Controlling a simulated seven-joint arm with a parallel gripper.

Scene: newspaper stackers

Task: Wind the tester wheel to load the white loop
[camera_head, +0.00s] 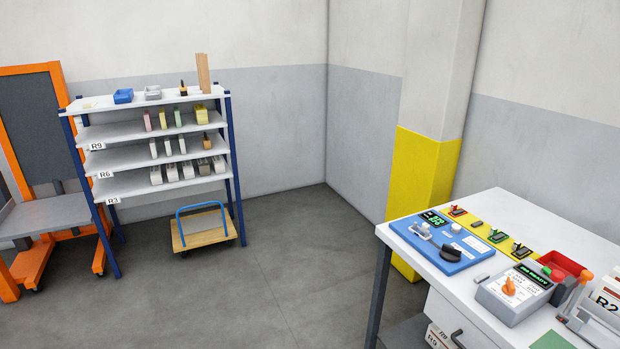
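A blue tester board (437,262) lies on the white table at the right, with a small green-lit display (433,218) at its far edge. A grey fitting (424,231) and a dark rounded knob or wheel (451,252) sit on it. A small white piece (456,228) stands near the display; I cannot tell whether it is the white loop. Whether anything is looped around the fitting is too small to tell. My gripper is not in view.
A grey box (488,294) with an orange knob stands right of the board. A yellow strip (474,225) with several clips lies behind it, and a red bin (565,267) is at right. A shelf rack (95,131) and a trolley (191,239) stand left; the floor between is clear.

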